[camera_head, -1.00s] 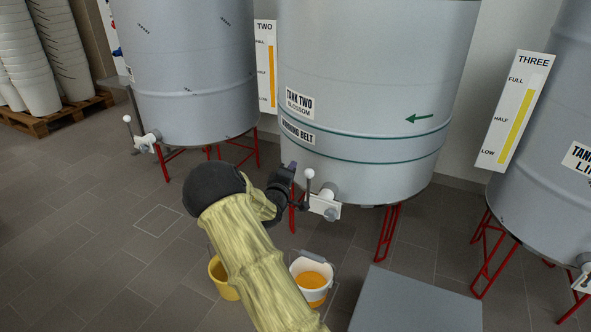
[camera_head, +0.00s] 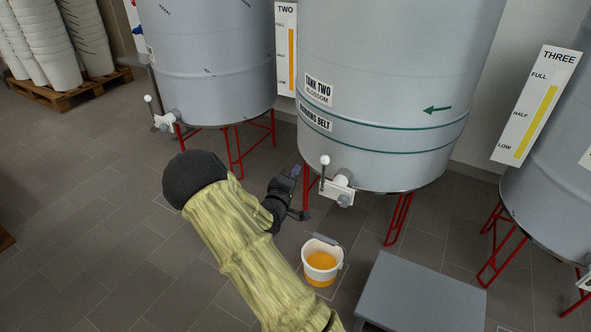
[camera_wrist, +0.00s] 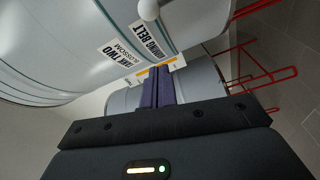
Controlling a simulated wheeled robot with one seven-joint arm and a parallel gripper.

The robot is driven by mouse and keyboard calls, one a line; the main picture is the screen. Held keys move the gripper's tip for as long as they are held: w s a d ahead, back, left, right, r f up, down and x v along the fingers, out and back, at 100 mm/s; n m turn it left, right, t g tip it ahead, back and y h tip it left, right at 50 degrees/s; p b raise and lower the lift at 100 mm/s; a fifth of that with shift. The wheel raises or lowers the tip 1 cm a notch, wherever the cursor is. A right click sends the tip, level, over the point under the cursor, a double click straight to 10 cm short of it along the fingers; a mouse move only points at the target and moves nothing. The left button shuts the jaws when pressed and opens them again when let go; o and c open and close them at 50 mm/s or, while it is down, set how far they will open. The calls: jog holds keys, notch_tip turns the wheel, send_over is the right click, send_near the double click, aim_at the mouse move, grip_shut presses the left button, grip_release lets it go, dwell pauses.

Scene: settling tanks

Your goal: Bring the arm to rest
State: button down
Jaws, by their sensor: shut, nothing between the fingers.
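My arm, in a pale yellow patterned sleeve, reaches up from the bottom of the head view. My gripper (camera_head: 295,171) is shut and empty, just left of the tap on tank two (camera_head: 385,90) and apart from its white-knobbed lever (camera_head: 324,161). In the wrist view the purple fingers (camera_wrist: 157,88) are together with nothing between them. Tank two also shows there (camera_wrist: 60,45), with a white knob (camera_wrist: 148,9) near the top edge. The lever in the head view stands upright.
A white bucket (camera_head: 309,248) holding orange-yellow stuff stands on the floor below the tap. A grey platform (camera_head: 420,290) is right of it. Red tank legs (camera_head: 398,220) stand close by. Tank three (camera_head: 550,190) is at right.

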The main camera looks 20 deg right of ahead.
dwell(0.3)
jog(key=s+a+r+m+g+y+p, duration=0.4)
jog(key=s+a+m+g+y, duration=0.15)
jog(key=s+a+y, duration=0.6)
jog(key=s+a+r+g+y+p, duration=0.1)
jog(key=s+a+r+g, duration=0.15)
jog(key=s, duration=0.55)
jog(key=s+a+r+g+y+p, duration=0.15)
jog(key=s+r, duration=0.25)
jog(key=s, duration=0.4)
notch_tip(320, 180, up, 37)
jog(key=p, duration=3.8)
jog(key=shift+w+a+r+m+g+h, duration=0.2)
jog(key=shift+a+m+g+h, duration=0.1)
jog(key=shift+m+g+h, duration=0.1)
